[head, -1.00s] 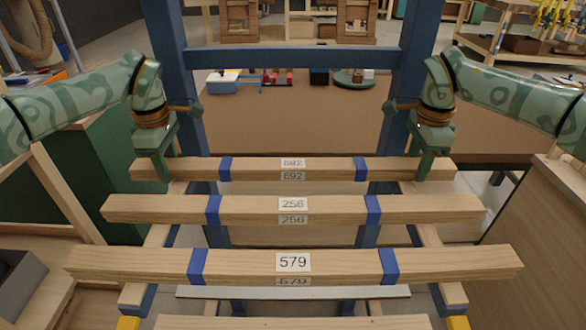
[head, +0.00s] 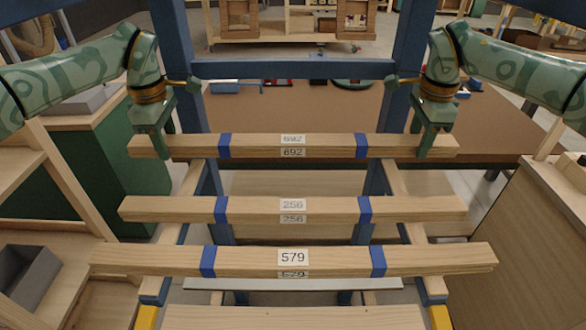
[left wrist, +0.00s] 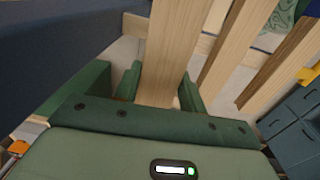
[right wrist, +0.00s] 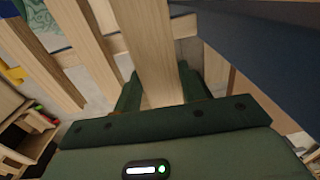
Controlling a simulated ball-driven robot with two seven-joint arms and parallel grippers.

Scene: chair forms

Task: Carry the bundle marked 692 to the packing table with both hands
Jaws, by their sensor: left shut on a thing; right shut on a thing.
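The bundle marked 692 (head: 260,146) is a long pale wooden bundle with two blue bands and a white label, lying level across the far part of the rack in the head view. My left gripper (head: 156,146) is shut on its left end and my right gripper (head: 432,146) on its right end. The left wrist view shows the bundle (left wrist: 172,50) between the left fingers (left wrist: 160,92). The right wrist view shows the bundle (right wrist: 150,50) between the right fingers (right wrist: 160,92). The bundle appears raised off the rack's rails.
Bundles marked 256 (head: 260,209) and 579 (head: 320,260) lie nearer on the rack. Blue rack posts (head: 178,60) and a crossbar (head: 290,69) stand beyond the held bundle. A brown-topped table (head: 300,112) with small items lies behind. Cabinets flank both sides.

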